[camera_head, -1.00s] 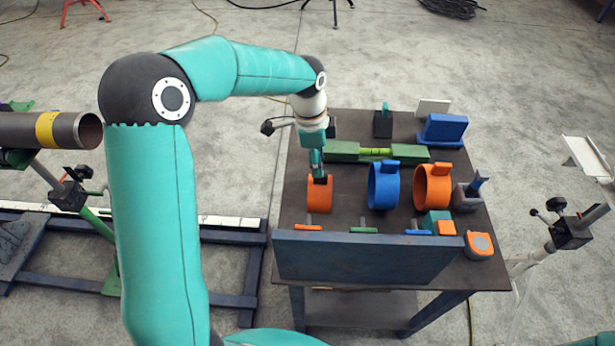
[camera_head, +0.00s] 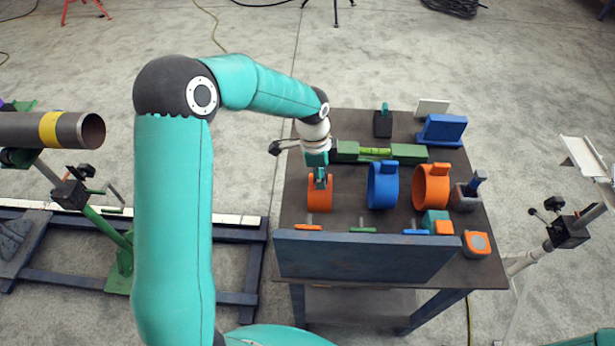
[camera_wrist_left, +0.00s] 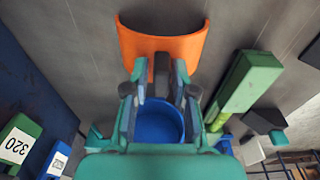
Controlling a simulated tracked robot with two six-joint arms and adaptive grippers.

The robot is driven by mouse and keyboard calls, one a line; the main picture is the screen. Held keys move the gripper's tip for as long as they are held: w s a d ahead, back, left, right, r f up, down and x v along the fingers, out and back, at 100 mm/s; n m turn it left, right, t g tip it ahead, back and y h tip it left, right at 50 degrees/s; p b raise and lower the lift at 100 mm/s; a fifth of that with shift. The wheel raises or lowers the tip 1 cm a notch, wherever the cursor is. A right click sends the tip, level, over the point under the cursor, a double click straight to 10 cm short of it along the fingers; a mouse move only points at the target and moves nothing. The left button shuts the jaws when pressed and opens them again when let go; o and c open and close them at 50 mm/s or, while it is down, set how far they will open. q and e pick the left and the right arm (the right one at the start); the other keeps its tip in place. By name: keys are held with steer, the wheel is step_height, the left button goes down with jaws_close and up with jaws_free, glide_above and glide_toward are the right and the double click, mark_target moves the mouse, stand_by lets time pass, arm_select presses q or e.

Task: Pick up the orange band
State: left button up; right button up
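In the head view an orange band (camera_head: 319,197) stands at the left of the dark table. A second orange band (camera_head: 431,188) stands further right, past a blue band (camera_head: 382,187). My left gripper (camera_head: 320,182) points down at the top of the left orange band. In the left wrist view the orange band (camera_wrist_left: 163,44) curves just beyond the fingertips (camera_wrist_left: 160,70). The fingers are apart, with a dark piece between them and gaps showing at its sides. Whether they touch it I cannot tell. My right gripper is not in view.
A blue-grey panel (camera_head: 365,257) stands along the table's near edge. A green level (camera_head: 380,152) lies behind the bands, and it shows in the left wrist view (camera_wrist_left: 247,84). A blue block (camera_head: 441,130) and an orange-topped box (camera_head: 478,243) stand at the right.

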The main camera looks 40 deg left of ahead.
arm_select(q)
jaws_close()
steer(key=shift+r, duration=0.2)
